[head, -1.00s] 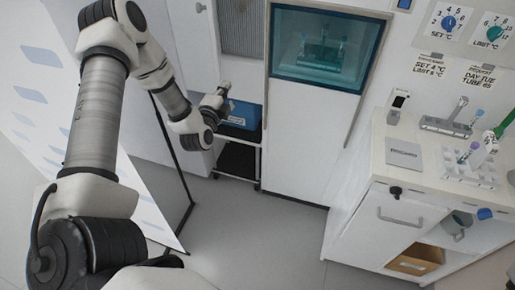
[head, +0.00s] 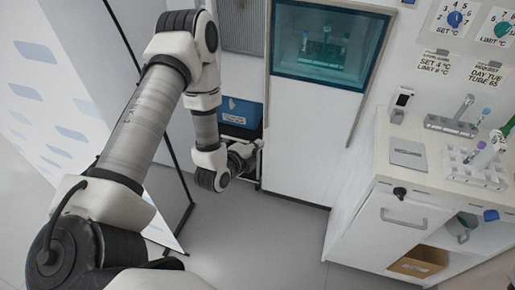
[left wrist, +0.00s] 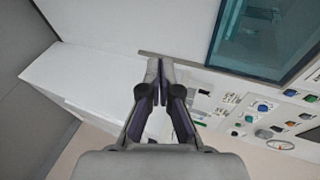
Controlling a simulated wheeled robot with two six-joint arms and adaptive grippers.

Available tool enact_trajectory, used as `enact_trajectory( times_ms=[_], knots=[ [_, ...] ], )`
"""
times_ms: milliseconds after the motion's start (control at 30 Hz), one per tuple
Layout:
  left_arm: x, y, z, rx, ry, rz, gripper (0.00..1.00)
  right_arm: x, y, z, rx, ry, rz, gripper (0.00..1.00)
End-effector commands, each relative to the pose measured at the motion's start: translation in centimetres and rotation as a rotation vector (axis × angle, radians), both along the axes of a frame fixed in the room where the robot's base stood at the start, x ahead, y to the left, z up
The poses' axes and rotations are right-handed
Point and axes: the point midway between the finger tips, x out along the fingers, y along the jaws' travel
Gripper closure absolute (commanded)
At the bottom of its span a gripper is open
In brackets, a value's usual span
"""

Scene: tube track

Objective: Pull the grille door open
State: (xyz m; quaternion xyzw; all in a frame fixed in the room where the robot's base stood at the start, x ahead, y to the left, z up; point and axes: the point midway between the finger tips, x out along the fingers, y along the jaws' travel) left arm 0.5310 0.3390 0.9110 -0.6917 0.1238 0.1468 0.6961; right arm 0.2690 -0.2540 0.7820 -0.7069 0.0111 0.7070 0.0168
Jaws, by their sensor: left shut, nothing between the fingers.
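A grey mesh panel (head: 243,25), which looks like the grille door, is at the top of the head view, left of the glass window. My left arm covers the area to its left, and I cannot tell whether the panel is ajar. My left gripper (head: 253,148) is well below the panel, in front of the shelf rack, and apart from the panel. In the left wrist view the left gripper's fingers (left wrist: 160,68) are shut and empty, in front of a white surface. The grille is not recognisable there. My right gripper is not in view.
A teal glass window (head: 330,42) is right of the mesh. A blue bin (head: 241,112) sits on the rack below it. A white counter cabinet (head: 400,195) with tube racks stands at the right. A tall panel (head: 50,110) stands at the left. The floor between is clear.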

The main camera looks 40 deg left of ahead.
Motion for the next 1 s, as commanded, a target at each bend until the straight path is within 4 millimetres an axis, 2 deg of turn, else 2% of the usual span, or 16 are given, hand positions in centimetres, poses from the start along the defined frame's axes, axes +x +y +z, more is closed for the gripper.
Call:
enact_trajectory(
  times_ms=[333, 467, 567, 600, 700, 767, 800, 900, 1000],
  knots=[
    [-0.5, -0.8, -1.0, -0.007, 0.029, -0.013, 1.00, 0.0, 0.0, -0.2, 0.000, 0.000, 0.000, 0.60],
    [-2.1, -4.2, -3.3, 0.016, 0.101, -0.097, 1.00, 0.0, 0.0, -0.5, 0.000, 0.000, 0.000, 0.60],
    [-5.8, -7.0, -7.0, -0.072, 0.291, -0.098, 1.00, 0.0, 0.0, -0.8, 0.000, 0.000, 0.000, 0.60],
    [-8.0, -7.9, -8.7, -0.158, 0.396, -0.050, 1.00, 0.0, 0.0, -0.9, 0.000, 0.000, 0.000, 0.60],
    [-13.4, -9.2, -11.7, -0.377, 0.637, 0.162, 1.00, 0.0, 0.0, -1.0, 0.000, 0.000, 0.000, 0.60],
    [-16.6, -9.4, -12.9, -0.498, 0.758, 0.341, 1.00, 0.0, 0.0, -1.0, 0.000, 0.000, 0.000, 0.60],
    [-18.7, -9.4, -13.4, -0.576, 0.826, 0.483, 1.00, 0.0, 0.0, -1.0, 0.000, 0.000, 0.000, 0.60],
    [-23.1, -9.0, -13.8, -0.749, 0.922, 0.871, 1.00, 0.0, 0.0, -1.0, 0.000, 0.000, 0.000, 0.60],
    [-25.6, -8.7, -13.8, -0.872, 0.928, 1.188, 1.00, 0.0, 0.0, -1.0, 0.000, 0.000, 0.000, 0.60]
  ],
)
